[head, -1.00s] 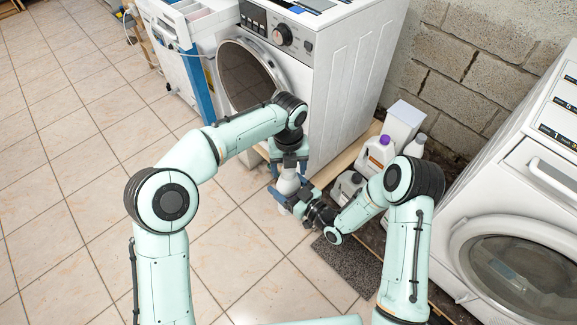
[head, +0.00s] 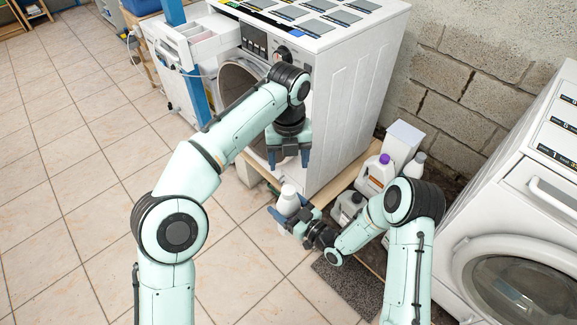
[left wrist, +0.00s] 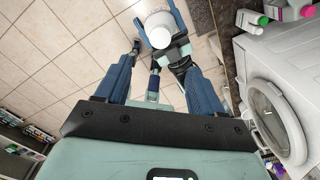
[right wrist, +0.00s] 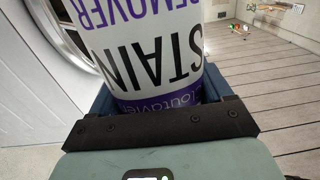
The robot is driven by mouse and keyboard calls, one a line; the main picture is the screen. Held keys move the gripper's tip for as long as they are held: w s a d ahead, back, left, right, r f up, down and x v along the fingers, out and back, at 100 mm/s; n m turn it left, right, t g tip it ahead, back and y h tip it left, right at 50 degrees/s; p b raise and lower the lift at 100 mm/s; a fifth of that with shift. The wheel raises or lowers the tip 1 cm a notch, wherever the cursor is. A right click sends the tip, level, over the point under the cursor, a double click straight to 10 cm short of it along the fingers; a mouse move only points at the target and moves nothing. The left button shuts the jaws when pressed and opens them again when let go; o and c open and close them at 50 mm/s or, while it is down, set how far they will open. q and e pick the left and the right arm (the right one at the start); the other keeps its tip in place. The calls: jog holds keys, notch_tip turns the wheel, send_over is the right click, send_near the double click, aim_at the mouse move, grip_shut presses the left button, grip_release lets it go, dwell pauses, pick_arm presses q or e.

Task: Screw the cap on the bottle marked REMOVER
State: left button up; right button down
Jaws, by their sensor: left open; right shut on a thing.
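The white bottle (head: 289,202) is upright in my right gripper (head: 291,212), which is shut around its body. In the right wrist view its label (right wrist: 160,55) reads STAIN REMOVER, upside down, with a purple band. A white cap (left wrist: 161,31) appears to sit on the bottle's top in the left wrist view; I cannot tell how tight it is. My left gripper (head: 288,158) is open and empty, pointing down above the bottle and apart from it.
A washing machine (head: 345,95) stands just behind the bottle, and another (head: 515,255) stands at the right. Several bottles and containers (head: 377,172) stand between them by the wall. A dark mat (head: 350,285) lies in front. The tiled floor at left is clear.

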dwell(0.6)
pick_arm(q)
jog(key=w+a+f+n+h, duration=0.1)
jog(key=w+a+f+n, duration=0.15)
jog(key=f+n, duration=0.55)
jog(key=w+a+f+n+h, duration=0.1)
jog(key=a+f+n, duration=0.35)
jog(key=f, duration=0.65)
jog(key=w+a+f+n, duration=0.1)
jog(key=a+f+n, duration=0.2)
jog(key=f+n, duration=0.55)
jog(key=s+a+f+n+h, duration=0.2)
jog(key=s+a+f+n, duration=0.2)
jog(key=s+f+n, duration=0.75)
jog(key=s+a+f+n, duration=0.1)
jog(key=s+f+n, duration=0.1)
jog(key=s, duration=0.7)
jog(key=s+a+f+n, duration=0.2)
jog(key=s+n, duration=0.3)
jog(key=s, duration=0.5)
jog(key=shift+f, duration=0.65)
